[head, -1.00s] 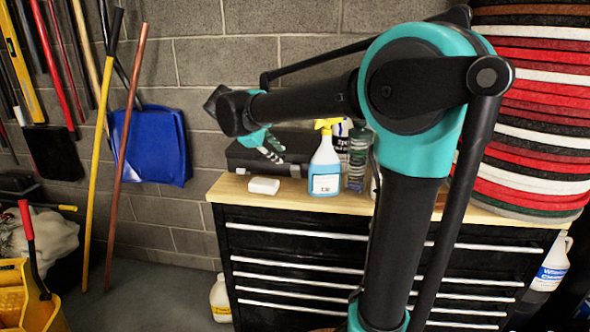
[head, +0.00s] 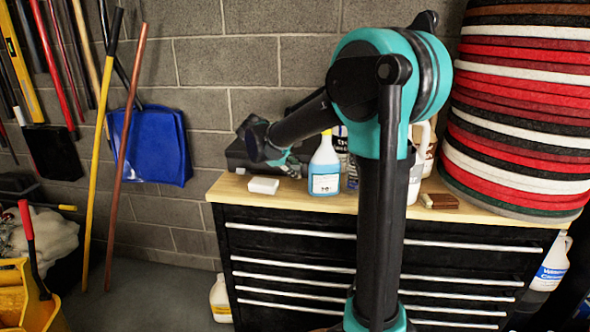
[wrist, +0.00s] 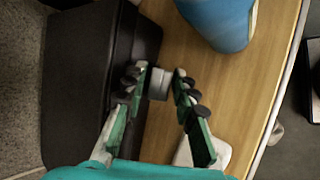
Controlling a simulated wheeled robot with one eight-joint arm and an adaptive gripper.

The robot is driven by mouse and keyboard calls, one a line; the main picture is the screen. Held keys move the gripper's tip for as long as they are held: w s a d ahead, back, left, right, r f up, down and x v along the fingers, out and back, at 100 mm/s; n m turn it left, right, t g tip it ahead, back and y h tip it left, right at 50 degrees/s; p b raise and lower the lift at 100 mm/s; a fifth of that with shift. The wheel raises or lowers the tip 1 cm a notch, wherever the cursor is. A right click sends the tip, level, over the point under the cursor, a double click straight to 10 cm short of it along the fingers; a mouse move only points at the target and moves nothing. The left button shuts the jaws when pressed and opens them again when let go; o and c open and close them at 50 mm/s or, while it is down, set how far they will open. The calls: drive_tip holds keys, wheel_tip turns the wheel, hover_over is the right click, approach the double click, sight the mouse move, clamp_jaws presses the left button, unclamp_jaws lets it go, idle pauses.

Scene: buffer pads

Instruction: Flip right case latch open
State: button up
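The black case (head: 237,152) lies on the wooden bench top against the wall, and its dark side fills the left of the wrist view (wrist: 85,75). A small grey latch (wrist: 160,83) shows at the case's edge, between my fingertips. My gripper (wrist: 166,76) is open, with one green finger on each side of the latch. The left fingertip looks very close to it; I cannot tell if it touches. In the head view my gripper (head: 291,170) is low at the case's front, and my arm hides part of the case. Only one latch is visible.
A blue spray bottle (head: 325,168) stands just right of my gripper. A white block (head: 263,185) lies in front of the case. Other bottles and a brown block (head: 439,201) are farther right, beside stacked round pads (head: 525,110). The bench's front strip (head: 235,190) is mostly clear.

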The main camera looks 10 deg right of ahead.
drive_tip(key=shift+c, duration=0.2)
clamp_jaws()
drive_tip(key=shift+s+a+f+t+h, duration=0.15)
drive_tip(key=shift+s+f+t+h, duration=0.15)
drive_tip(key=shift+t, duration=0.2)
drive_tip(key=shift+s+a+f+m+t+h, duration=0.1)
drive_tip(key=shift+s+f+m+t+h, duration=0.2)
drive_tip(key=shift+t, duration=0.45)
drive_tip(key=shift+s+a+f+m+t+h, duration=0.1)
drive_tip(key=shift+s+f+m+t+h, duration=0.2)
drive_tip(key=shift+t, duration=0.45)
drive_tip(key=shift+w, duration=0.1)
drive_tip(key=shift+o, duration=0.2)
unclamp_jaws()
